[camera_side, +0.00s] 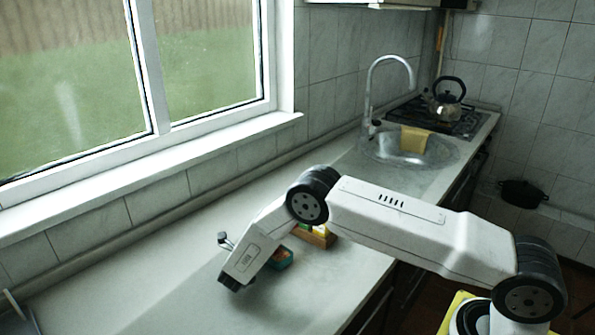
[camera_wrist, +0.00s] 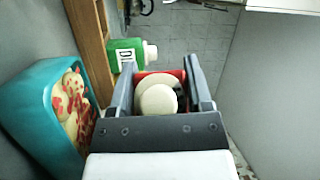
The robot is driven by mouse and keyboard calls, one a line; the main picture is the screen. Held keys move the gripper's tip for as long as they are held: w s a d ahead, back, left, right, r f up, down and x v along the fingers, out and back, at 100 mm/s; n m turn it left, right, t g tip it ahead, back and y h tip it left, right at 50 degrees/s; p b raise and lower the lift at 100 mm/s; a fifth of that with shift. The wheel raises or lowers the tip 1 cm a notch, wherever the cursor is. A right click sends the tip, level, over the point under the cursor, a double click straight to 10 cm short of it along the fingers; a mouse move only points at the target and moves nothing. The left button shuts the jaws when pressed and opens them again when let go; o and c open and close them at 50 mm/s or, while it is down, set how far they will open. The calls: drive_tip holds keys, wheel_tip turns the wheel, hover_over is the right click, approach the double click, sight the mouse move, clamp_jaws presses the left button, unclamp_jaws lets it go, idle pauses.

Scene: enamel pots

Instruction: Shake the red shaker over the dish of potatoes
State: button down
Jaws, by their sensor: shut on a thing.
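In the wrist view my gripper (camera_wrist: 160,88) is shut on the red shaker (camera_wrist: 165,74), whose round pale end faces the camera. The teal dish (camera_wrist: 38,125) lies at the left of that view, apart from the shaker. It holds pale potatoes (camera_wrist: 70,95) with red specks or patches on them. In the side view the dish (camera_side: 281,262) sits on the counter, just right of my gripper and partly hidden behind my arm. The shaker is too hidden there to make out.
A wooden box (camera_wrist: 92,45) stands beside the dish, with a green bottle (camera_wrist: 126,53) with a white cap by it. The box (camera_side: 318,240) also shows behind my arm in the side view. A sink (camera_side: 410,150) and kettle (camera_side: 447,102) are farther back. The counter's near left is clear.

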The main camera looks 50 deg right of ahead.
drive_tip(key=shift+r, duration=0.1)
drive_tip(key=m+y, duration=0.1)
drive_tip(key=r+m+y, duration=0.1)
drive_tip(key=m, duration=0.1)
drive_tip(key=shift+d+r+g+y, duration=0.1)
drive_tip(key=shift+r+g+y, duration=0.2)
drive_tip(key=shift+g, duration=0.1)
drive_tip(key=shift+r+m+y, duration=0.15)
drive_tip(key=shift+m+y, duration=0.55)
drive_tip(key=shift+r+m+y, duration=0.25)
drive_tip(key=shift+m+y, duration=0.3)
drive_tip(key=shift+y, duration=0.15)
drive_tip(key=shift+r+m+y, duration=0.25)
drive_tip(key=shift+m+y, duration=0.3)
drive_tip(key=shift+y, duration=0.15)
